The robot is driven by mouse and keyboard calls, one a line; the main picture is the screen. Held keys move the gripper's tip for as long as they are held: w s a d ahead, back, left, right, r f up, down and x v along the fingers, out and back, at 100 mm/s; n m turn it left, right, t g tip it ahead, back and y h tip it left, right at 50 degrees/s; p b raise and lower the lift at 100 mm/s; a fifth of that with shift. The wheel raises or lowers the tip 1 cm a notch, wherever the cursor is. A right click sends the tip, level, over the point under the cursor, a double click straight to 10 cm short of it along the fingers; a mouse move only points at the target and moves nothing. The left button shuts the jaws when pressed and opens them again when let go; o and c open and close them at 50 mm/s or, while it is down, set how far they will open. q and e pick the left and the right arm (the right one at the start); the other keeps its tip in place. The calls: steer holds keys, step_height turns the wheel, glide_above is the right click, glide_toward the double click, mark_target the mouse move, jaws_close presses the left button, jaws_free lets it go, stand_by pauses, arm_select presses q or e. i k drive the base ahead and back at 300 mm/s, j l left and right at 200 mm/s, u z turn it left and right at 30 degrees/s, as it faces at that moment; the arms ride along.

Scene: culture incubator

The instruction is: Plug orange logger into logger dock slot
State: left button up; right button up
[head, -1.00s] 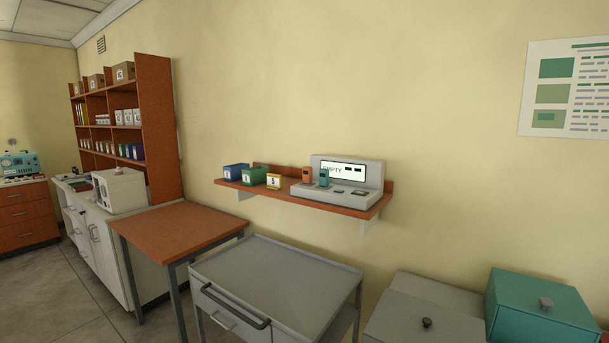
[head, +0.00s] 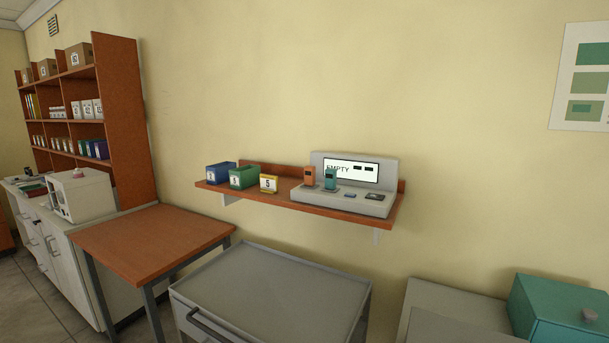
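The logger dock (head: 375,206) is a light grey unit on the right part of a wooden wall shelf. Its screen (head: 343,168) reads "EMPTY" beside two small dark marks. Neither of my grippers is in view.
Blue (head: 221,173), green (head: 243,177) and yellow (head: 268,184) numbered boxes stand left of the dock on the shelf (head: 283,188). Below are a grey cart (head: 270,280) and a wooden table (head: 150,240). A teal box (head: 560,310) is at lower right.

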mark_target(310, 171)
steer(key=i+j+z, duration=0.1)
steer(key=i+j, duration=0.55)
steer(key=i+j+z, duration=0.15)
steer(key=i+j, duration=0.45)
steer(key=j, duration=0.15)
